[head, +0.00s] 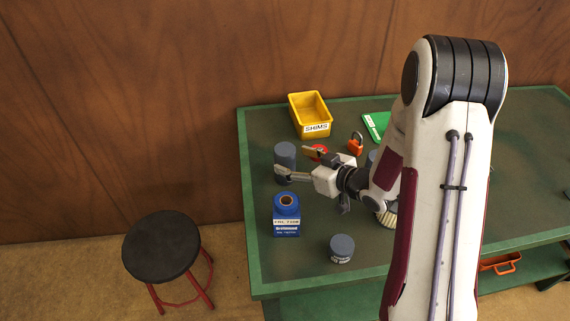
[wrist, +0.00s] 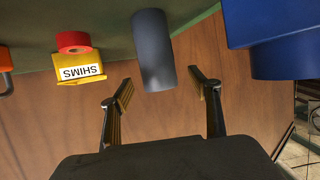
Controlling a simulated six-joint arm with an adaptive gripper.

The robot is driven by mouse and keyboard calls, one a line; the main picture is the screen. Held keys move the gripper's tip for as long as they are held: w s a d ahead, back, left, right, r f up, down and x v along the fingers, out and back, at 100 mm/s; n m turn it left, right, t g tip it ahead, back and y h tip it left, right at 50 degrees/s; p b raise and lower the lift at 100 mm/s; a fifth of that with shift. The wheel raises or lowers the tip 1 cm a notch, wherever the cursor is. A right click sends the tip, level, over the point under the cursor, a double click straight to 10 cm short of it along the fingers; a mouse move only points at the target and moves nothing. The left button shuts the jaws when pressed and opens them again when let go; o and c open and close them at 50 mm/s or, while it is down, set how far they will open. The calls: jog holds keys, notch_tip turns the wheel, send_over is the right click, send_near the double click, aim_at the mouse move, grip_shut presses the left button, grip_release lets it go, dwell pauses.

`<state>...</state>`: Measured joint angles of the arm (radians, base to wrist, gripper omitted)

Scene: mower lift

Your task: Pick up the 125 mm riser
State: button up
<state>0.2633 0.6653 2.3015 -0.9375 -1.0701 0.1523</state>
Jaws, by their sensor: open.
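A tall dark grey cylinder (head: 285,154), likely the riser, stands upright on the green table near its left edge; no size marking on it is readable. My gripper (head: 290,161) is open beside it, with its fingers reaching toward it. In the wrist view, which looks inverted, the cylinder (wrist: 152,50) appears between the two spread fingers of the gripper (wrist: 160,77). I cannot tell whether a finger touches it. A shorter grey cylinder with a label (head: 341,246) stands near the front edge. Another grey cylinder (head: 371,158) is partly hidden behind my arm.
A blue container (head: 286,214) stands in front of the tall cylinder. A yellow SHIMS bin (head: 310,113), a red roll (head: 319,149) and an orange padlock (head: 355,145) are behind my gripper. The green table (head: 262,275) is clear at its front left. A stool (head: 161,246) stands left.

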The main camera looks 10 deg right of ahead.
jog(key=shift+w, duration=0.1)
jog(key=shift+f+x, duration=0.2)
jog(key=shift+x, duration=2.35)
jog(key=shift+d, duration=0.1)
jog(key=shift+r, duration=0.1)
jog(key=c, duration=1.5)
